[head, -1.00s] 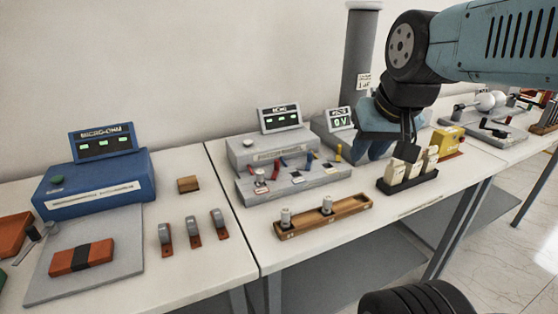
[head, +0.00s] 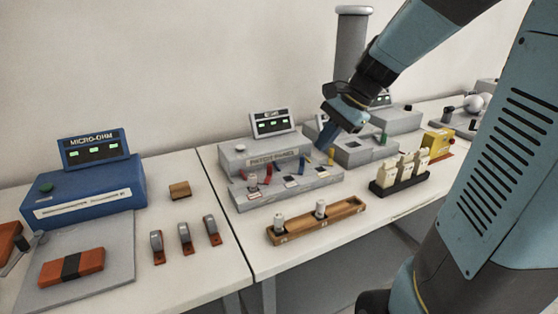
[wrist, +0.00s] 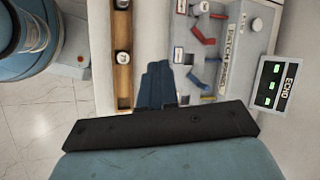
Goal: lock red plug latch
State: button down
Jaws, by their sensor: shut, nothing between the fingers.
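The grey stepped patch panel (head: 285,185) sits at the middle of the bench. Two red latch pieces stand on its left part, the nearer red one (head: 268,174) beside another red one (head: 252,180). They also show in the wrist view as a slanted red latch (wrist: 203,37) and a second red piece (wrist: 217,16). My gripper (head: 322,148) hangs over the panel's right end, near a yellow piece (head: 331,156), apart from the red latches. In the wrist view my blue fingers (wrist: 157,85) are together and empty, between the panel and a wooden tray.
The wooden tray (head: 345,208) with two metal cylinders lies in front of the panel. A black rack (head: 400,188) of cream blocks stands to the right. A display unit (head: 270,122) rises behind the panel.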

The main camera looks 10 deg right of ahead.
jog(key=w+d+f+m+y, duration=0.2)
jog(key=w+f+m, duration=0.1)
jog(key=w, duration=0.3)
jog(key=w+d+f+m+y, duration=0.1)
jog(key=w+f+m, duration=0.3)
jog(key=w+m, duration=0.2)
jog(key=shift+w+d+f+y, duration=0.3)
jog(key=shift+w+d+y, duration=0.1)
jog(key=shift+w, duration=0.05)
jog(key=x, duration=0.9)
jog(key=shift+w+a+f, duration=0.1)
jog(key=shift+a+f, duration=0.15)
jog(key=a, duration=0.3)
jog(key=shift+w, duration=0.35)
jog(key=shift+w+a, duration=0.15)
jog(key=shift+a, duration=0.4)
